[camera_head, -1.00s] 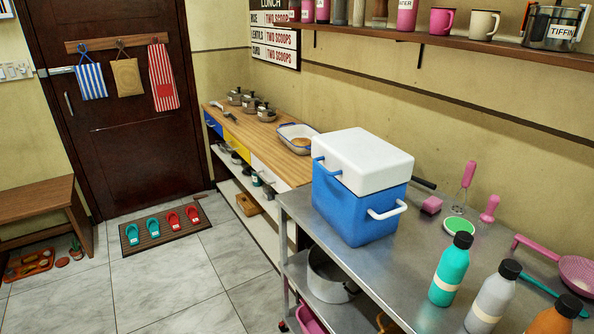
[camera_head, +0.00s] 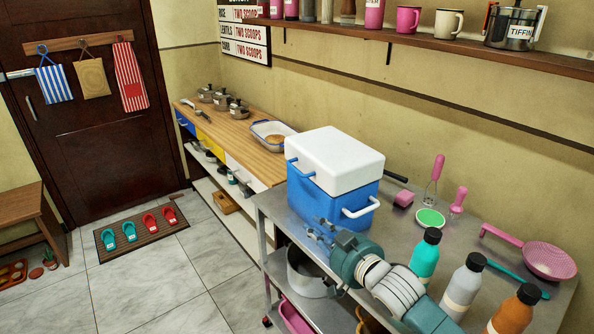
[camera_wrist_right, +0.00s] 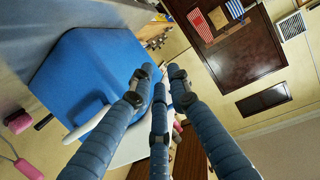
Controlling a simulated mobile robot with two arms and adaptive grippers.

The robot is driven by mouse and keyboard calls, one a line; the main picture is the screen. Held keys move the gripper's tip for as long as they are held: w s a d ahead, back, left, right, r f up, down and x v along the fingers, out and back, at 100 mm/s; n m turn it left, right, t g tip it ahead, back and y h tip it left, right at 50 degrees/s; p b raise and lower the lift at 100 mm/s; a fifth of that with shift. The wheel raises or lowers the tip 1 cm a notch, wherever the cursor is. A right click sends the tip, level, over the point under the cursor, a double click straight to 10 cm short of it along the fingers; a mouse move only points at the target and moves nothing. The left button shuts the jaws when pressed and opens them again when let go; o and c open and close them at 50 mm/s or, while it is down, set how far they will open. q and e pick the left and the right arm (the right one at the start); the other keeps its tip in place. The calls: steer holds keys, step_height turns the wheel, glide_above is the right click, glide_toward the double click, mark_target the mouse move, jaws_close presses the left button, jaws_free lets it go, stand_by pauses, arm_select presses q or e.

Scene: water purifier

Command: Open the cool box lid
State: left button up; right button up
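The cool box (camera_head: 318,204) has a blue body and a white lid (camera_head: 335,155), which sits shut on top. Blue latches (camera_head: 307,174) show on the lid's left side, and a white handle (camera_head: 362,208) is on the near side. My right gripper (camera_head: 319,228) is in front of the box's lower near-left part, apparently apart from it. Its fingers are spread and empty. In the right wrist view, the blue body (camera_wrist_right: 90,75) fills the left part, beside my gripper's fingers (camera_wrist_right: 160,75). My left gripper is out of view.
The box stands on a metal table (camera_head: 400,255). Bottles, including a teal one (camera_head: 424,258), stand close to my right forearm. A pink strainer (camera_head: 549,259) and small utensils lie to the right.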

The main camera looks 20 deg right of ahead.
steer(key=t+y, duration=0.1)
steer(key=t, duration=0.1)
glide_toward(297, 172)
steer(key=p+x, duration=0.1)
steer(key=x, duration=0.8)
steer(key=shift+w+d+f+p, duration=0.15)
steer(key=shift+d+p, duration=0.1)
steer(key=shift+p, duration=0.15)
steer(key=shift+x, duration=0.75)
jaws_close()
